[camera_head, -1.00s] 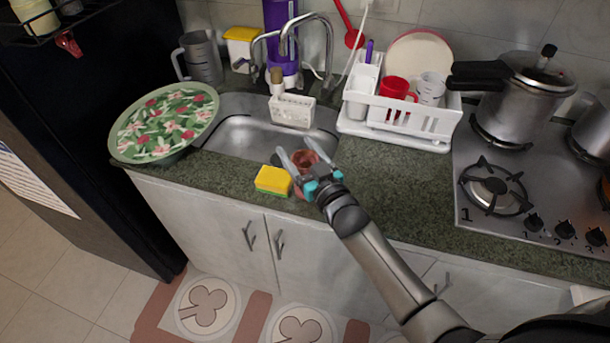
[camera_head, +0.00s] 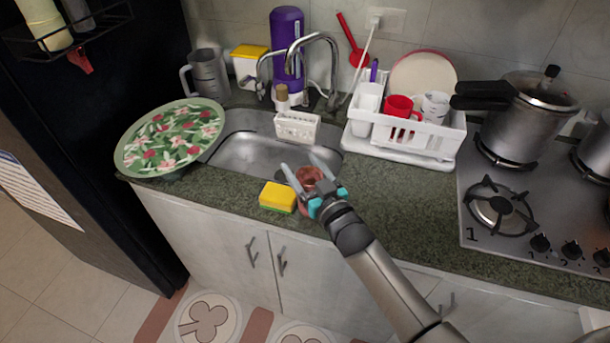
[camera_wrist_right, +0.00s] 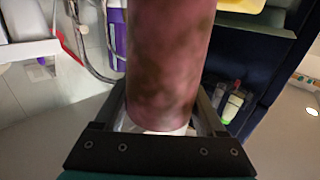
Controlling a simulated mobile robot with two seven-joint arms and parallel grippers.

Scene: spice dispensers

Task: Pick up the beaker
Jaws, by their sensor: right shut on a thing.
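A reddish-brown, cylinder-shaped beaker (camera_head: 309,177) is between the fingers of my right gripper (camera_head: 304,169) in the head view, at the front edge of the sink. In the right wrist view the beaker (camera_wrist_right: 170,65) fills the middle, with mottled pinkish-brown sides. My right gripper (camera_wrist_right: 165,118) is shut on it, one finger on each side. The fingers partly hide the beaker in the head view. I cannot tell whether its base touches the counter. My left gripper is not in view.
A yellow and green sponge (camera_head: 278,197) lies just left of my right gripper. The steel sink (camera_head: 255,155) is behind it. A floral plate (camera_head: 170,137) is at the left, a white dish rack (camera_head: 430,136) at the back right, and the stove (camera_head: 540,205) further right. Counter right of the gripper is clear.

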